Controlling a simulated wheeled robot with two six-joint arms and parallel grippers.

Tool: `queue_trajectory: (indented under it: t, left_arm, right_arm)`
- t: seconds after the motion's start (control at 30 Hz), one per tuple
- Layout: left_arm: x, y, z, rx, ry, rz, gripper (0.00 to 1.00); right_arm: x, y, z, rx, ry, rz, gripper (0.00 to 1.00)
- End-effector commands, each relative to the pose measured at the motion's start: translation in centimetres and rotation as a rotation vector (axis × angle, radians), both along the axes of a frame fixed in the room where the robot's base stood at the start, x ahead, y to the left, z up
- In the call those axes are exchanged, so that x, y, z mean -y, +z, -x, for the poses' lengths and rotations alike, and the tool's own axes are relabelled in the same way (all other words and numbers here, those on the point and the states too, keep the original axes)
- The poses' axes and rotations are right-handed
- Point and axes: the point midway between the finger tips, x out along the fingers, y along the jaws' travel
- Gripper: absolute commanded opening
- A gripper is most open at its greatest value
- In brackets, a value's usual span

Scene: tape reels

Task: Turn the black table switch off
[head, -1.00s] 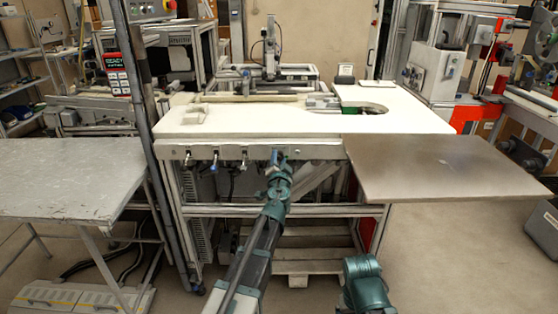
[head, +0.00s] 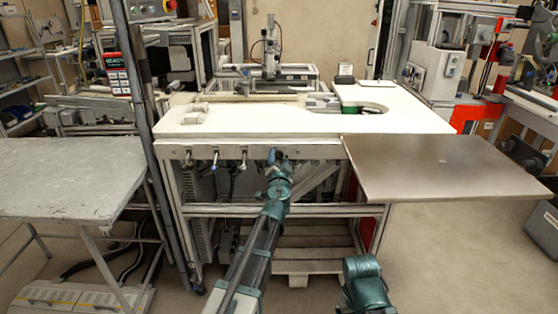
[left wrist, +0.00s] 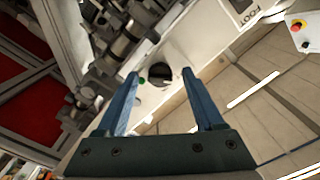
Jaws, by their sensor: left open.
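A round black switch (left wrist: 162,76) sits on a pale panel in the left wrist view, with a small green button or lamp (left wrist: 141,81) beside it. My left gripper (left wrist: 160,73) is open. Its two blue fingers appear on either side of the switch in the picture; I cannot tell whether they touch it. In the head view my left gripper (head: 273,158) is at the front edge of the white table (head: 250,122), and the arm hides the switch there. The switch's exact setting is too small to read. My right gripper is not in view.
A brown board (head: 440,168) juts out at the right of the white table. A grey table (head: 70,175) stands at the left, with a dark post (head: 140,130) between. Small knobs (head: 215,160) line the white table's front edge. Floor is open at the lower right.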

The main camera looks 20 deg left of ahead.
Motion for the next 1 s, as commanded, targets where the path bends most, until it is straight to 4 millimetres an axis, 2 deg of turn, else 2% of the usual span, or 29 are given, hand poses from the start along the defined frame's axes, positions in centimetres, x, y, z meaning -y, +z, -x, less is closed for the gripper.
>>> queue_trajectory:
  t: [0.27, 0.47, 0.8, 1.0]
  left_arm:
    - [0.4, 0.0, 1.5, 0.0, -0.001, 0.0, 0.69]
    - [1.3, 0.0, 4.6, 0.0, -0.001, 0.0, 0.69]
    - [3.3, 0.0, 11.7, -0.001, -0.001, 0.0, 0.69]
    - [3.9, 0.0, 13.3, -0.001, -0.001, 0.0, 0.69]
  right_arm:
    - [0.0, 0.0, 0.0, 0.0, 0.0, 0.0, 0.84]
    - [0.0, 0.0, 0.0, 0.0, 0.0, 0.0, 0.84]
    - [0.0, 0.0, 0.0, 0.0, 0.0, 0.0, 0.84]
    - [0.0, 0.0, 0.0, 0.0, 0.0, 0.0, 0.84]
